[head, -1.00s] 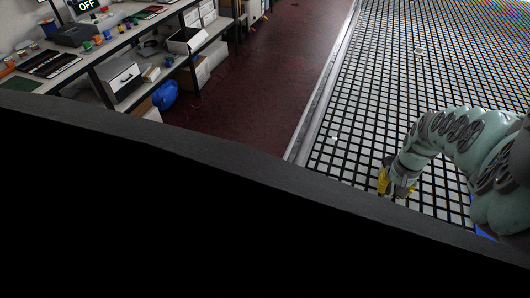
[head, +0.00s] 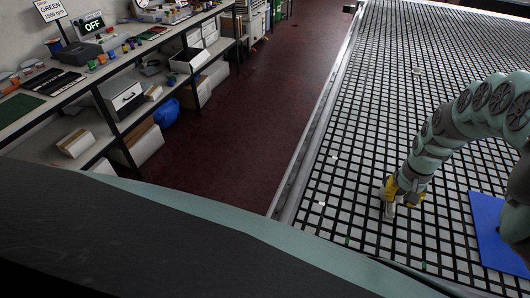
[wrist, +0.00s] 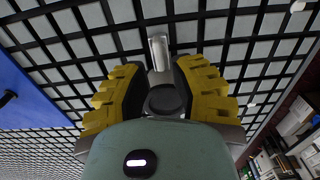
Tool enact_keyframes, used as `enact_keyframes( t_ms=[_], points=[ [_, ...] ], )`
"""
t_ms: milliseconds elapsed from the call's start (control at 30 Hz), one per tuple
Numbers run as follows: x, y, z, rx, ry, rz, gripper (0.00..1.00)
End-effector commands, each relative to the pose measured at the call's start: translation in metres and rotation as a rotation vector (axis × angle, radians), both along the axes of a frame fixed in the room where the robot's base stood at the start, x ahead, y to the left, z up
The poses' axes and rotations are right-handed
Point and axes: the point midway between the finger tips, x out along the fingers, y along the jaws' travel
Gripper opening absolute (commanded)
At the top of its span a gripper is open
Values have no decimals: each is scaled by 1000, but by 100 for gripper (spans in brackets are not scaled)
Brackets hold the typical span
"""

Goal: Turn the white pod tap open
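My gripper (head: 391,192), with yellow fingers, points down low over the black grid table (head: 345,225) in the head view. A small pale piece (head: 389,210), which looks like a white tap, shows just below the fingers. In the wrist view my gripper (wrist: 160,68) is open, its two yellow fingers well apart. A short white-grey bar (wrist: 158,46), likely the tap's lever, stands in the gap, with space on both sides of it. I cannot tell how far below the fingertips it is. The tap's lower body is hidden.
Other small white pieces (head: 322,203) (head: 334,157) (head: 417,70) sit on the grid. A blue sheet (head: 490,218) lies at the right. A cluttered bench (head: 60,95) with a sign reading OFF (head: 92,25) stands at left, across the dark red floor (head: 230,140).

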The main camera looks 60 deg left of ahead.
Motion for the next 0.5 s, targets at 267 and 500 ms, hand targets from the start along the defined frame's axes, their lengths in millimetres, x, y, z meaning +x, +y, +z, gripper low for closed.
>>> enact_keyframes(
  t_ms=[267, 500],
  points=[
    [2, -3, 35, -7, -5, -2, 23],
    [1, -2, 58, -3, -2, -3, 23]
  ],
)
